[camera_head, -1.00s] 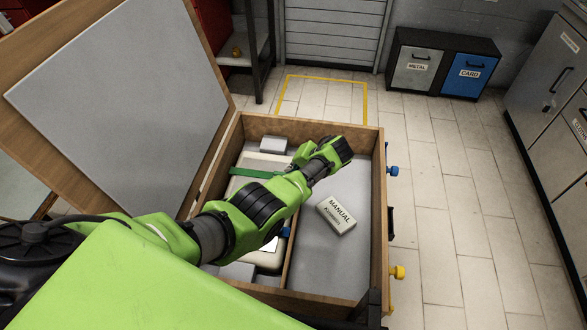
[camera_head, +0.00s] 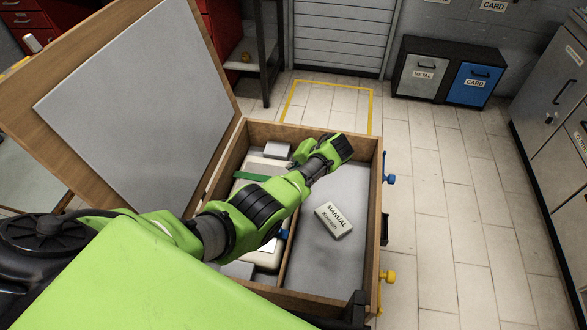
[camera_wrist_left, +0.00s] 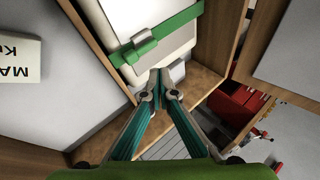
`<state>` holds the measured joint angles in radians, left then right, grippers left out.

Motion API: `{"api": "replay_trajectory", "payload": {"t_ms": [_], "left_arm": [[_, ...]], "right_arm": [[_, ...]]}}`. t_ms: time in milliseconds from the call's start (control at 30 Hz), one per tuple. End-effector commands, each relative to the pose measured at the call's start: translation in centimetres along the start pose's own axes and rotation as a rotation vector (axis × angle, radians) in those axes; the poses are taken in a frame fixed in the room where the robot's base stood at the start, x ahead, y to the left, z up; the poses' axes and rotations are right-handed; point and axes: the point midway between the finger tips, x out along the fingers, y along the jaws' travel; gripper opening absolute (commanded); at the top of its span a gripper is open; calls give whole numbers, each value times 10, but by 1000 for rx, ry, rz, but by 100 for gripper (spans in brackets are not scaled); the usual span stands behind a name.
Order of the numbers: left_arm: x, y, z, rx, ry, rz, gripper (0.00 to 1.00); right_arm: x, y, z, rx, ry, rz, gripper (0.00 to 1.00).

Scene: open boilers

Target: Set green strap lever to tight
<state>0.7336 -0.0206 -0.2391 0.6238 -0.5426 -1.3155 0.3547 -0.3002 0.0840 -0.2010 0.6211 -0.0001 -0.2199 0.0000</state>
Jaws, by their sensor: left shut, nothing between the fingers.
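A green strap (camera_head: 255,177) runs across a white case (camera_head: 262,164) in the left part of an open wooden crate. In the left wrist view the strap (camera_wrist_left: 172,31) shows with a green buckle or lever piece (camera_wrist_left: 140,45) on it; its exact position is hard to tell. My left arm reaches over the crate, and its fingers are hidden in the head view. In the left wrist view my left gripper (camera_wrist_left: 160,80) is shut and empty, its tips just beside the strapped case and apart from the strap's buckle. My right gripper is not in view.
A manual (camera_head: 333,219) lies on the grey panel in the crate's right part. The crate's lid (camera_head: 125,90) stands open on the left. Blue (camera_head: 389,179) and yellow (camera_head: 387,276) knobs stick out from the right wall. The floor on the right is clear.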

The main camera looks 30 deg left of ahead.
Motion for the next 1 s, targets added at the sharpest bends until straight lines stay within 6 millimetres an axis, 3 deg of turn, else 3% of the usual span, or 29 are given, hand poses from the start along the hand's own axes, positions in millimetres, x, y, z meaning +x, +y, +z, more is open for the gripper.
{"api": "replay_trajectory", "payload": {"t_ms": [33,200,400,533,1000], "left_arm": [[-15,6,0,2,4,7,0],[-49,14,0,2,2,4,0],[-73,19,0,3,0,3,0],[-79,20,0,3,0,3,0],[-79,20,0,3,-1,2,0]], "right_arm": [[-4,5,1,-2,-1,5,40],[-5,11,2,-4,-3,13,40],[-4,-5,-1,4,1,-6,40],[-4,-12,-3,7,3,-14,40],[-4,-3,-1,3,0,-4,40]]}}
